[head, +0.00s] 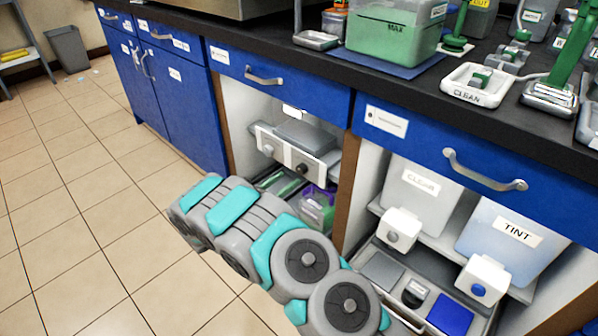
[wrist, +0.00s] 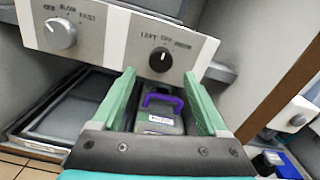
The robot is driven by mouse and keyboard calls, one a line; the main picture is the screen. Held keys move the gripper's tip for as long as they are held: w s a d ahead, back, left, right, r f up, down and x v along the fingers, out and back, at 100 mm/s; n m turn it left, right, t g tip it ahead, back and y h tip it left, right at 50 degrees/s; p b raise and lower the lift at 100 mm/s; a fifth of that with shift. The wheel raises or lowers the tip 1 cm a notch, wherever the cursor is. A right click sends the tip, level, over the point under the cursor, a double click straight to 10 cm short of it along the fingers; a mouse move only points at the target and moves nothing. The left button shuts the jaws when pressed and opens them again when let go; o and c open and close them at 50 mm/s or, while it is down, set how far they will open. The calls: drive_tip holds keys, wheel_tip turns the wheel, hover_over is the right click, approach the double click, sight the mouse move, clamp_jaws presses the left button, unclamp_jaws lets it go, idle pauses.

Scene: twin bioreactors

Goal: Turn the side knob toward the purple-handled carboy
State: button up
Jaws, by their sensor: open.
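The side knob, a black dial (wrist: 160,60), is on a pale control panel (wrist: 112,38), with "LEFT" and "RIGHT" side lettering above it. Its pointer is too small to read surely. It also shows in the head view as a dark knob (head: 302,168). The purple-handled carboy (wrist: 158,120) stands below and behind the panel, and its purple handle shows in the head view (head: 322,196). My gripper (wrist: 160,78) is open and empty, its two green fingers on either side of and just below the black knob. In the head view my arm hides the gripper.
A grey knob (wrist: 61,33) marked with slow and fast settings is left on the same panel. A wooden divider (wrist: 275,82) stands right of the bay. The neighbouring bay holds a "TINT" container (head: 510,232) and a blue knob (head: 477,290).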

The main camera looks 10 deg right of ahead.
sight(299, 171)
drive_tip(key=shift+x, duration=2.6)
clamp_jaws()
